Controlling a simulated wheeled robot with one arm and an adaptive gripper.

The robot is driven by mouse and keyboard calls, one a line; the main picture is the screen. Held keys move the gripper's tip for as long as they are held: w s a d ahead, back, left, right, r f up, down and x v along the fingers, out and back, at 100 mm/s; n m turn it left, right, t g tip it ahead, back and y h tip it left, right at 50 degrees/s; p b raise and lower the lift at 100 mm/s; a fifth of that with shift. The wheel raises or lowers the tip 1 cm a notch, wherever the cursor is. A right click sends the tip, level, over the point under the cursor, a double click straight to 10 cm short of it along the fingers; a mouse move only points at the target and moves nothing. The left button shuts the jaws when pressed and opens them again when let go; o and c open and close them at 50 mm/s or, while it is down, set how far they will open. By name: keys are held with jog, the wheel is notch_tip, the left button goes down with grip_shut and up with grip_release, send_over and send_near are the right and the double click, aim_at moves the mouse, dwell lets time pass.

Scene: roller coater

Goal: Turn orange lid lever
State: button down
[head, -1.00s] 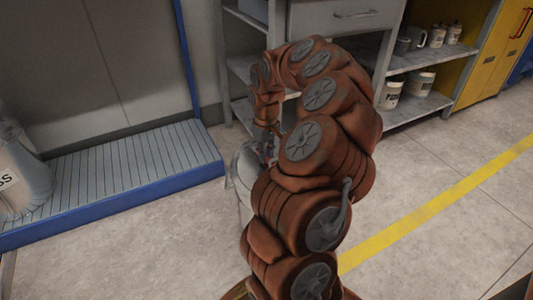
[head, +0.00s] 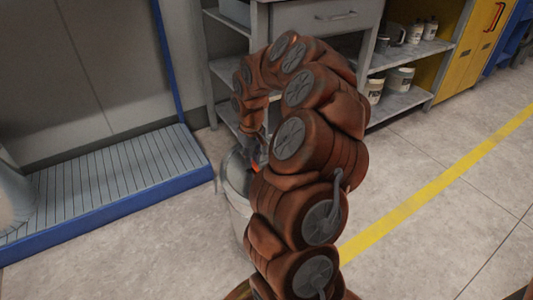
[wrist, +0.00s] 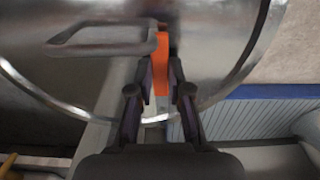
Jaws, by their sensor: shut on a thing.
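The orange lid lever (wrist: 160,62) shows in the wrist view between the fingers of my gripper (wrist: 161,82). My gripper is shut on the lever. The lever lies against the shiny round lid (wrist: 215,40) of a metal container, beside a grey loop handle (wrist: 100,48). In the head view a bit of orange lever (head: 256,168) shows beside my arm, at the top of the grey container (head: 236,196). My arm hides most of the container and the fingers there.
A grey ribbed platform with a blue edge (head: 110,212) lies to the left. A shelf unit with a drawer (head: 322,16) stands behind, with white tubs (head: 399,79) on its shelves. A yellow cabinet (head: 472,50) is at the far right. The floor on the right is clear.

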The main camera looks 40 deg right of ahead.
jog(key=shift+a+m, duration=0.3)
jog(key=c, duration=1.1)
grip_release()
jog(key=shift+w, duration=0.1)
notch_tip(320, 180, up, 12)
jog(key=shift+f, duration=0.1)
